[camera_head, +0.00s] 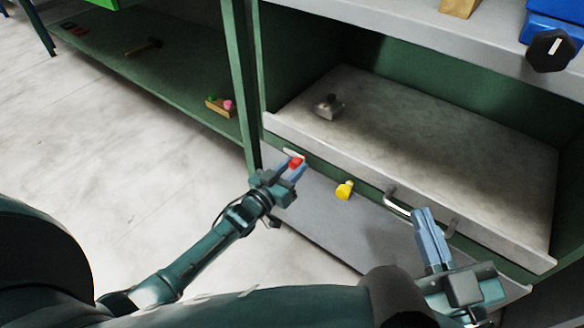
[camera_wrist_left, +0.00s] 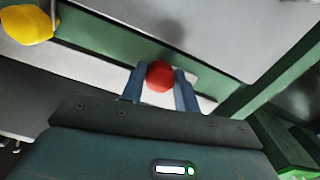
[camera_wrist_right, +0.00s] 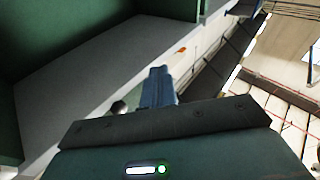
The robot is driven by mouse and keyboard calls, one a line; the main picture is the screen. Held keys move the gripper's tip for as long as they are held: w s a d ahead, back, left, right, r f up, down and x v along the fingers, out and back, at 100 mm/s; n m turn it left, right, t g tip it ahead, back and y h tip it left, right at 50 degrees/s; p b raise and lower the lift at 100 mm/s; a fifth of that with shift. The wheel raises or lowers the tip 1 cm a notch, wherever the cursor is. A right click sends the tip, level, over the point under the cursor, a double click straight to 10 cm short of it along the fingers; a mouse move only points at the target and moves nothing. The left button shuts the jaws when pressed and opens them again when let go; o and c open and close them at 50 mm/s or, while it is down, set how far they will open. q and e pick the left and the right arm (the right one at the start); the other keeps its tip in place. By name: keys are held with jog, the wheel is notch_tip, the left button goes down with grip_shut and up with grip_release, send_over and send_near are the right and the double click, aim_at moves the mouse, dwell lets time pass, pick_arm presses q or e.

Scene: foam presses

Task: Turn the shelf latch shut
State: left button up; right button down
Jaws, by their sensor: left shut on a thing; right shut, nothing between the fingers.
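A red knob (camera_head: 296,162) sits on a small pale plate on the green front rail below the open shelf (camera_head: 440,130); I take it to be the shelf latch. My left gripper (camera_head: 292,166) is shut on the red knob. In the left wrist view the knob (camera_wrist_left: 160,77) shows between the two blue fingers, with the pale plate behind. How far the latch is turned is hard to tell. My right gripper (camera_head: 422,212) is shut and empty, in front of the shelf's right part; its fingers (camera_wrist_right: 158,75) are together in the right wrist view.
A yellow knob (camera_head: 344,190) is on the same front, right of the red one. A metal handle (camera_head: 398,206) sits near my right gripper. A small grey object (camera_head: 328,107) lies on the shelf. A green post (camera_head: 240,80) stands left. The floor at left is clear.

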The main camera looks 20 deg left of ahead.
pick_arm(q)
jog(key=shift+c, duration=0.9)
jog(key=m+p, duration=0.1)
jog(key=m, duration=0.3)
jog(key=shift+m, duration=0.4)
jog(key=m, duration=0.4)
jog(key=shift+m, duration=0.3)
jog(key=m, duration=0.5)
jog(key=shift+f, duration=0.1)
jog(key=shift+a+m+b, duration=0.1)
jog(key=shift+m+b, duration=0.25)
jog(key=shift+m, duration=1.45)
jog(key=o, duration=1)
jog(key=shift+c, duration=0.2)
